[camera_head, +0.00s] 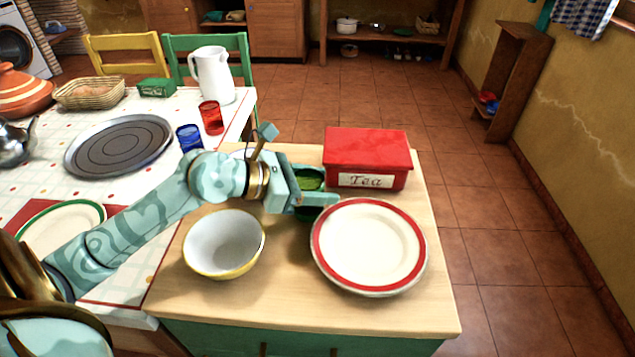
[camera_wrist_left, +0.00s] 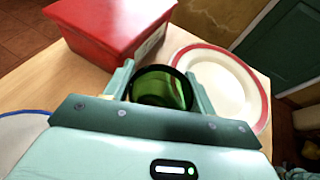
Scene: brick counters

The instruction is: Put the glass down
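The green glass (camera_head: 310,183) is upright over the wooden counter, between the red tea box and the red-rimmed plate. My left gripper (camera_head: 312,187) has a finger on each side of it and appears closed on it. In the left wrist view the glass (camera_wrist_left: 162,88) sits between the two fingers (camera_wrist_left: 162,92), its open mouth facing the camera. Its lower part is partly hidden by a finger, and I cannot tell whether its base touches the counter (camera_head: 300,302). My right gripper is not in view.
The red tea box (camera_head: 367,152) is just behind the glass, and the red-rimmed plate (camera_head: 369,246) is close in front at right. A white bowl (camera_head: 224,244) stands at left. A checked table to the left holds a blue glass (camera_head: 190,137), a red glass (camera_head: 211,117) and a white jug (camera_head: 213,75).

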